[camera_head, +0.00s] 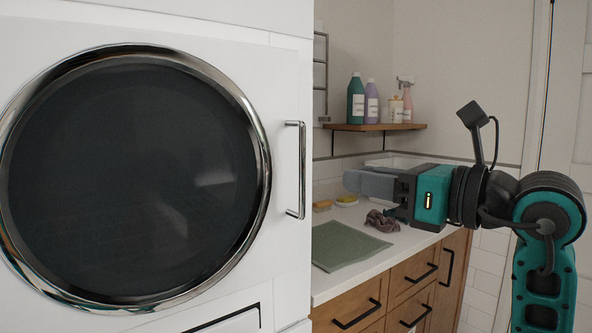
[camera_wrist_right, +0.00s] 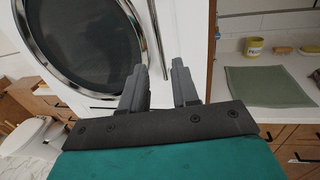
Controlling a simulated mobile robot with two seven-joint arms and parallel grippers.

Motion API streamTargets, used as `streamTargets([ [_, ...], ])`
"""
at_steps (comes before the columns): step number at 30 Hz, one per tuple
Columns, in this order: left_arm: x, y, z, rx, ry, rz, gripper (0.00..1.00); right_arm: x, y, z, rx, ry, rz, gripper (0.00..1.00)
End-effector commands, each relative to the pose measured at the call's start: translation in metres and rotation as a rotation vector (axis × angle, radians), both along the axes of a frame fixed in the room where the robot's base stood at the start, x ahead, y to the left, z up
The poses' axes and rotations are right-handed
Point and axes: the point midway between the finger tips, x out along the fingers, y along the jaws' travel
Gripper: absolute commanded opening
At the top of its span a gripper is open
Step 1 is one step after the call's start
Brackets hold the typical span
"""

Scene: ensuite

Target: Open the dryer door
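The white dryer has a round dark glass door (camera_head: 135,175) with a chrome ring, and it looks shut. A vertical chrome handle (camera_head: 300,170) stands at the right edge of its front. My right gripper (camera_head: 348,182) is to the right of the handle, apart from it, pointing left toward the dryer. In the right wrist view my right gripper (camera_wrist_right: 160,72) has its two fingers spread with nothing between them. There the handle (camera_wrist_right: 157,35) shows beyond the fingertips, lined up with the gap. The door glass (camera_wrist_right: 82,38) is at upper left. My left gripper is not in view.
A counter (camera_head: 330,283) with wooden drawers runs right of the dryer, holding a green mat (camera_head: 345,245), a crumpled cloth (camera_head: 382,221) and a yellow sponge. A wooden shelf (camera_head: 375,127) with several bottles hangs above. A toilet (camera_wrist_right: 28,135) shows at the wrist view's lower left.

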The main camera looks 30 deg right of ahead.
Motion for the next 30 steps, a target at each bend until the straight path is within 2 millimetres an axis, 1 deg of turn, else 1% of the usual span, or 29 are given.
streamTargets([
  [8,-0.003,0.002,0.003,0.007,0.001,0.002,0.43,0.044,0.014,0.001,0.004,0.002,0.007,0.30],
  [15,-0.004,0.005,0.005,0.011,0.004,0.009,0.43,0.087,0.026,0.001,0.005,0.002,0.007,0.30],
  [18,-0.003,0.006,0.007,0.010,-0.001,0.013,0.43,0.100,0.029,0.001,0.004,0.001,0.006,0.30],
  [21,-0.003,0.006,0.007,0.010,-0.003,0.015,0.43,0.108,0.032,0.000,0.003,0.002,0.006,0.30],
  [24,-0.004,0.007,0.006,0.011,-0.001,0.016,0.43,0.112,0.033,0.000,0.001,0.000,0.005,0.30],
  [30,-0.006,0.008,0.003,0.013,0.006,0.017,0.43,0.113,0.033,-0.001,0.001,0.001,0.005,0.30],
])
